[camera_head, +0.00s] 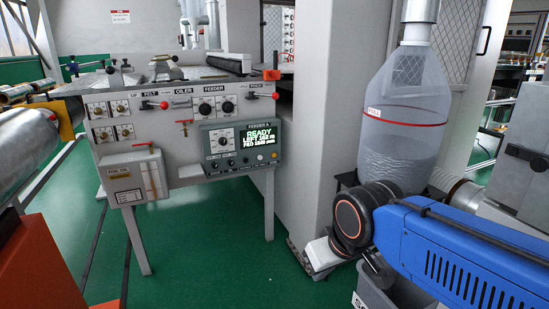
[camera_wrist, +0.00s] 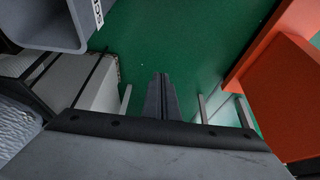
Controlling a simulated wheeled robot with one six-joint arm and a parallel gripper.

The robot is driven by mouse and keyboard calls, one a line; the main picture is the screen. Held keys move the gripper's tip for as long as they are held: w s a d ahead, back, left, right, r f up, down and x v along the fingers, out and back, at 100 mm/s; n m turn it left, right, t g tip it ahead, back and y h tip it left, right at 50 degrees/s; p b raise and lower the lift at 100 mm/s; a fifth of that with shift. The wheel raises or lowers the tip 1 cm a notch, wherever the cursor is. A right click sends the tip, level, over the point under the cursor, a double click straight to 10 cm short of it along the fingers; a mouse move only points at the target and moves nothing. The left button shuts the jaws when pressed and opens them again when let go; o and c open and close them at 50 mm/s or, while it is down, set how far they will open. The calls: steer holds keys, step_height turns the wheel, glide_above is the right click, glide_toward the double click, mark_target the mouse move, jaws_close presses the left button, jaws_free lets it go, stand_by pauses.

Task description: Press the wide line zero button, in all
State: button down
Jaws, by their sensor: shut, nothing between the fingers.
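The grey feeder control panel (camera_head: 240,147) is on the front of the machine in the head view. Its lit screen (camera_head: 262,137) shows READY in green, with a LEFT line and a FED line below. A round dial (camera_head: 222,137) sits left of the screen. Small controls line the panel's lower edge, but their labels are too small to read, so I cannot tell which is the wide line zero button. My gripper (camera_wrist: 161,80) is shut and empty in the wrist view, pointing over the green floor, apart from the panel. The head view does not show its fingertips clearly.
A clear plastic bag (camera_head: 400,115) hangs at the right behind my blue arm. A grey bin (camera_wrist: 50,18) is at the wrist view's upper left. An orange structure (camera_wrist: 275,85) is on its right. Green floor (camera_head: 205,245) lies open before the machine.

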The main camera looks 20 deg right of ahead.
mark_target(274, 155)
stand_by(0.5)
steer(key=w+d+r+m+t, duration=0.1)
steer(key=w+d+r, duration=0.1)
steer(key=w, duration=1)
steer(key=w+d+r+m, duration=0.2)
steer(key=w+r, duration=0.1)
steer(key=w, duration=1)
steer(key=w+d+r+m+t, duration=0.1)
steer(key=w+d+r, duration=0.1)
steer(key=w, duration=1)
steer(key=w+d+f+m, duration=0.1)
steer(key=w+d+f, duration=0.3)
steer(key=w, duration=0.6)
steer(key=w+d+f+m+t, duration=0.1)
steer(key=w+d+f+m, duration=0.1)
steer(key=w+d+f, duration=0.3)
steer(key=w+d+f+m+t+h, duration=0.1)
steer(key=w+d+f, duration=0.4)
steer(key=w, duration=1.1)
steer(key=d, duration=0.3)
steer(key=shift+d+f+m, duration=0.2)
steer(key=shift+d+m, duration=0.1)
steer(key=shift+d, duration=0.1)
steer(key=shift+w, duration=4.4)
steer(key=shift+w, duration=0.2)
